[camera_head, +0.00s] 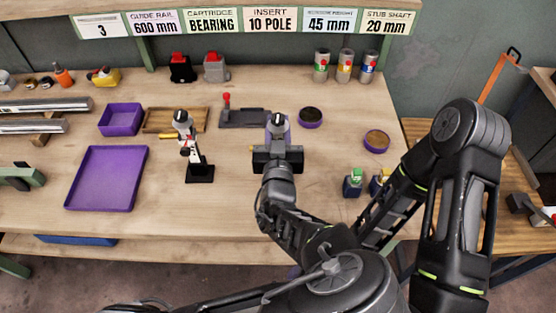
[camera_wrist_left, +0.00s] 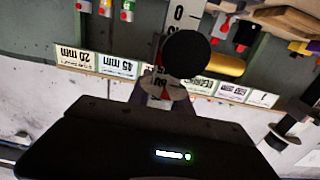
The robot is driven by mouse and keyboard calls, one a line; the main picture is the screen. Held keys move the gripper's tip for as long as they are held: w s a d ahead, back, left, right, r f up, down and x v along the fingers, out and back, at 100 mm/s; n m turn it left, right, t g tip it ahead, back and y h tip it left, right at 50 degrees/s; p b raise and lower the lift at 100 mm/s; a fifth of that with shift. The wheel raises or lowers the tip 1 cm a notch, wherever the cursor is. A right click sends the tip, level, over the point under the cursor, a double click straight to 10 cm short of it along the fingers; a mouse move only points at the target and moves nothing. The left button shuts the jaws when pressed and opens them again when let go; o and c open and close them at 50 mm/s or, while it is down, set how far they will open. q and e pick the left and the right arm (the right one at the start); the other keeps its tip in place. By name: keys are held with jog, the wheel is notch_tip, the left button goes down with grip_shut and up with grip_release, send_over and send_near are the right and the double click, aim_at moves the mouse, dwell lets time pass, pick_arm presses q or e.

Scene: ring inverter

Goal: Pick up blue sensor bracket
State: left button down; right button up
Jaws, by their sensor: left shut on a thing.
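In the left wrist view the held piece shows as a dark round knob (camera_wrist_left: 187,53) above the dark gripper body (camera_wrist_left: 150,150). Its lower part is hidden by the gripper. I see no clear blue on it, so I cannot tell whether it is the blue sensor bracket. A similar piece with a white and red head (camera_head: 184,130) stands on a black base to the left. My right gripper is not in view.
A purple tray (camera_head: 105,178) and a smaller purple bin (camera_head: 121,119) are at left. A grey fixture with a red knob (camera_head: 243,116) is behind my gripper. Two round purple dishes (camera_head: 310,117) (camera_head: 376,141) and small blocks (camera_head: 353,182) are at right.

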pick_arm(q)
jog(key=shift+r, duration=0.1)
dwell(0.3)
notch_tip(320, 180, up, 10)
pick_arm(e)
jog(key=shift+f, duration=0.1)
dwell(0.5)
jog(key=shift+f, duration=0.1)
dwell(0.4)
pick_arm(q)
notch_tip(320, 180, down, 10)
jog(key=b, duration=0.8)
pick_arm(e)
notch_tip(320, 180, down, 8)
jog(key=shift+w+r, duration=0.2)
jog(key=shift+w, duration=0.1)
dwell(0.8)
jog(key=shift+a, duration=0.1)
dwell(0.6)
